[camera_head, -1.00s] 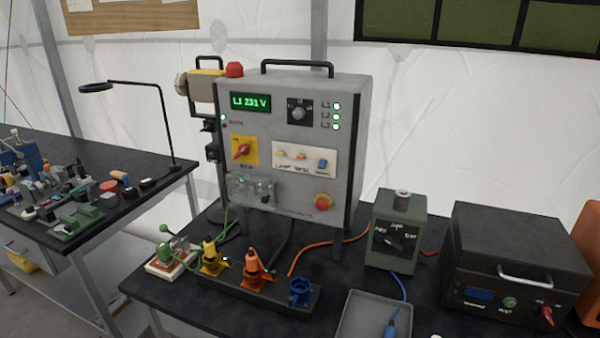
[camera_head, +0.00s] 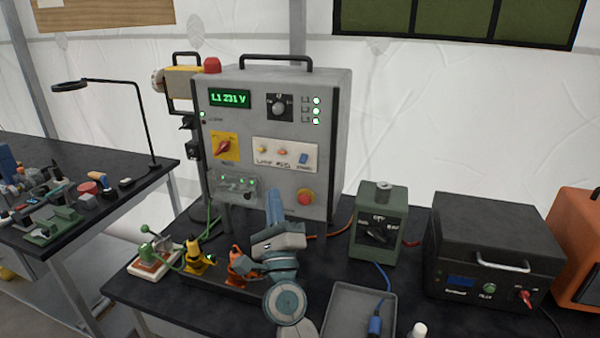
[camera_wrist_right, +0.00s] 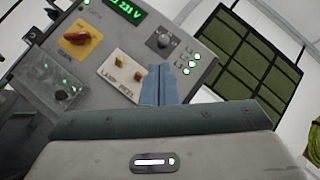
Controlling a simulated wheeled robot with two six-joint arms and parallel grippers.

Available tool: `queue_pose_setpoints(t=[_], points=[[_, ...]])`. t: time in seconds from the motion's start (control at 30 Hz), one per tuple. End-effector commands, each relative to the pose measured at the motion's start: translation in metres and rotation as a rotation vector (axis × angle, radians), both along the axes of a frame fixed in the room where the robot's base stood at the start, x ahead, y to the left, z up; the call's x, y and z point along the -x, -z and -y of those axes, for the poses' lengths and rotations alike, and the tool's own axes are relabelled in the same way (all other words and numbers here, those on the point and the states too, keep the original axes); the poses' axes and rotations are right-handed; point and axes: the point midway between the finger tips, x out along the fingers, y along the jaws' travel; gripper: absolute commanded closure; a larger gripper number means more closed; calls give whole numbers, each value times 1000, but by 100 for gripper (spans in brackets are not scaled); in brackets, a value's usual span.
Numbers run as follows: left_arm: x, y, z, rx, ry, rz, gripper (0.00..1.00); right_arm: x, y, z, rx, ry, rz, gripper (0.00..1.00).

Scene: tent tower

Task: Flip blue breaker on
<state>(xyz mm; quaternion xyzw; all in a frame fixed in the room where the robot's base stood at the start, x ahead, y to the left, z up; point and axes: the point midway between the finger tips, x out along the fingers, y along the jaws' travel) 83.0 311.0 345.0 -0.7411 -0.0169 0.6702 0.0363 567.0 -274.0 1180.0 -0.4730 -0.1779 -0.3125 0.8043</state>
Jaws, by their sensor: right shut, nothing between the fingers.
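The blue breaker (camera_head: 303,158) is the right one of a row of small switches on a white plate (camera_head: 270,163) on the grey panel's front. In the head view it shows clear of my arm. My right gripper (camera_head: 273,192) is shut and empty, pointing up, below and in front of that plate. In the right wrist view the shut fingers (camera_wrist_right: 158,72) cover the plate's right end, so the blue breaker is hidden there. The yellow and orange switches show left of the fingers. I cannot tell how far the fingertips are from the panel. My left gripper is not in view.
A red emergency button (camera_head: 305,196) sits below the plate. A red rotary switch on yellow (camera_head: 224,147) is to its left. Coloured connectors (camera_head: 197,254) stand below the panel. A green box (camera_head: 378,225) and a grey tray (camera_head: 345,310) are to the right.

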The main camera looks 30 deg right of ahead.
Motion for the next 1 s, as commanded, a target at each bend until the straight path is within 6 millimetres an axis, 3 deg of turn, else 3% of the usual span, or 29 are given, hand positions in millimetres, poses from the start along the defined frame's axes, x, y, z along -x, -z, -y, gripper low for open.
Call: queue_pose_setpoints(t=[0.2,0.4,0.6,1.0], points=[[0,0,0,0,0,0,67,-21,1,43,-535,51,120,100],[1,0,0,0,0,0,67,-38,18,55,-863,79,150,100],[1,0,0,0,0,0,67,-44,27,55,-982,91,149,100],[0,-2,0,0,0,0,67,-43,27,56,-984,92,149,100]])
